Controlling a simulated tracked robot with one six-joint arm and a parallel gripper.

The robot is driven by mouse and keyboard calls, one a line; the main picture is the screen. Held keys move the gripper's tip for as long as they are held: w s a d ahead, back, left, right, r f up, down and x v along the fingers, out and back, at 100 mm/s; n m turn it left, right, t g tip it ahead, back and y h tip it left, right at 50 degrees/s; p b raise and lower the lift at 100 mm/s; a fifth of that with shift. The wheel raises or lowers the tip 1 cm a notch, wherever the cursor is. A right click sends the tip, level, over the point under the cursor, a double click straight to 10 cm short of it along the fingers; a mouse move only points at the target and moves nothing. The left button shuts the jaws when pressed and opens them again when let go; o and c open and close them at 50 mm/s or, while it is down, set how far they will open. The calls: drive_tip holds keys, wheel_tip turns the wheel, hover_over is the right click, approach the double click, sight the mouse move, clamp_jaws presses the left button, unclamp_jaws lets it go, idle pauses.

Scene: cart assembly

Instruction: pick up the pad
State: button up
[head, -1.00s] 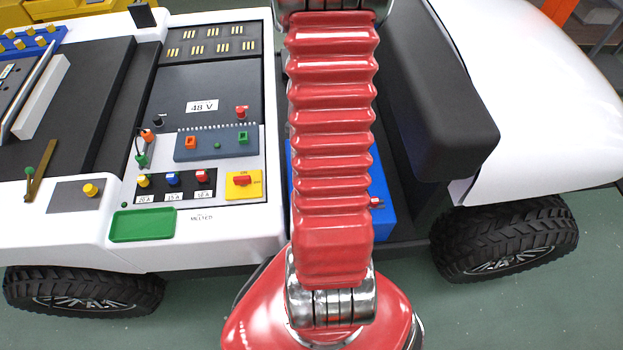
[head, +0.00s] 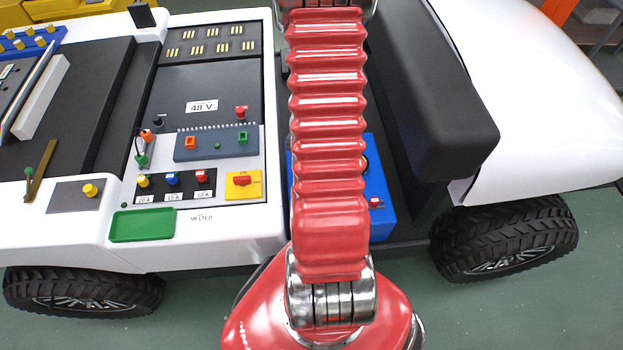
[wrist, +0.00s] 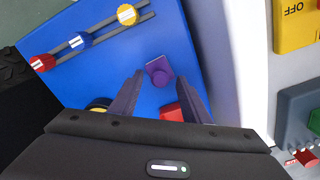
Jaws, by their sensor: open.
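I cannot tell how high the fingertips are above the box. In the head view the blue box (head: 378,185) shows only partly behind my red arm, and my gripper and the pad are hidden there.
On the blue box are a slotted rail with red, blue and yellow (wrist: 127,14) knobs, and a red block (wrist: 172,112) close to the fingers. A white cart panel with a yellow switch (head: 243,184) and green tray (head: 142,225) is left; a black seat (head: 440,100) is right.

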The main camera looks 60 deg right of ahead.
drive_tip(key=shift+c, duration=0.5)
clamp_jaws()
